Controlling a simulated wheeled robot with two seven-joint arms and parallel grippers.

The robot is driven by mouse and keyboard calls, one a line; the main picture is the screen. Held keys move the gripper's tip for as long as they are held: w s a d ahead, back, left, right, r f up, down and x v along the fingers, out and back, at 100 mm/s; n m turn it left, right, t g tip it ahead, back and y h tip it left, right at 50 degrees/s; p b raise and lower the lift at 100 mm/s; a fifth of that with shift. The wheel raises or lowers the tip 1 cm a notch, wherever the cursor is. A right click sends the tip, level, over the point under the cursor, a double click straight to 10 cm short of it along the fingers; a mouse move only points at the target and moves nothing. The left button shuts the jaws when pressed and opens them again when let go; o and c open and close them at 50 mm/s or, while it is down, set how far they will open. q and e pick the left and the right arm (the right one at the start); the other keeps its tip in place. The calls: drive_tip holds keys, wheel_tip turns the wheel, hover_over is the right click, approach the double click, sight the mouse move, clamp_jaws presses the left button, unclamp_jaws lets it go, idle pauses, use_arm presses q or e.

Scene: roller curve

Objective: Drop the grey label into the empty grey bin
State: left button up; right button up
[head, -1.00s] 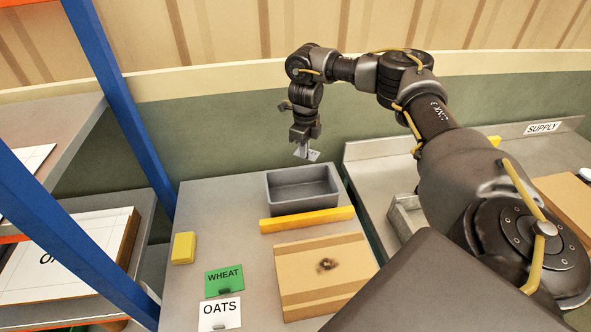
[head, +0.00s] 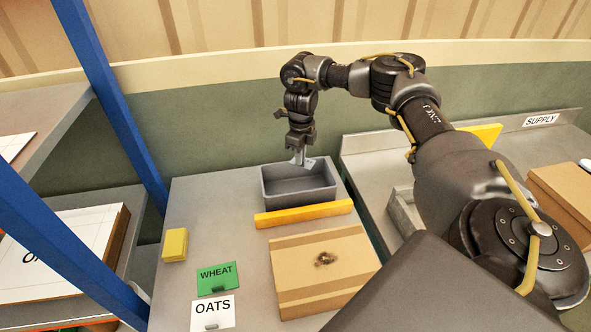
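The grey bin (head: 298,198) stands on the grey table near its far edge, and its visible inside looks empty. My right gripper (head: 299,158) is shut on the small grey label (head: 308,164) and holds it over the far part of the bin, about at the rim's height in the picture. The label hangs tilted below the fingers. Part of it is hidden by the fingers. My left gripper is not in view.
A yellow bar (head: 303,214) lies along the bin's near side. A cardboard box (head: 323,270), a yellow block (head: 175,244), a green WHEAT card (head: 217,279) and a white OATS card (head: 212,313) are on the table. A blue rack post (head: 110,100) stands left; the SUPPLY counter (head: 375,160) is right.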

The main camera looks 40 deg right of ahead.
drive_tip(key=o, duration=0.4)
drive_tip(key=shift+c, duration=0.2)
wheel_tip(320, 180, up, 11)
drive_tip(key=shift+f, duration=0.1)
idle(0.7)
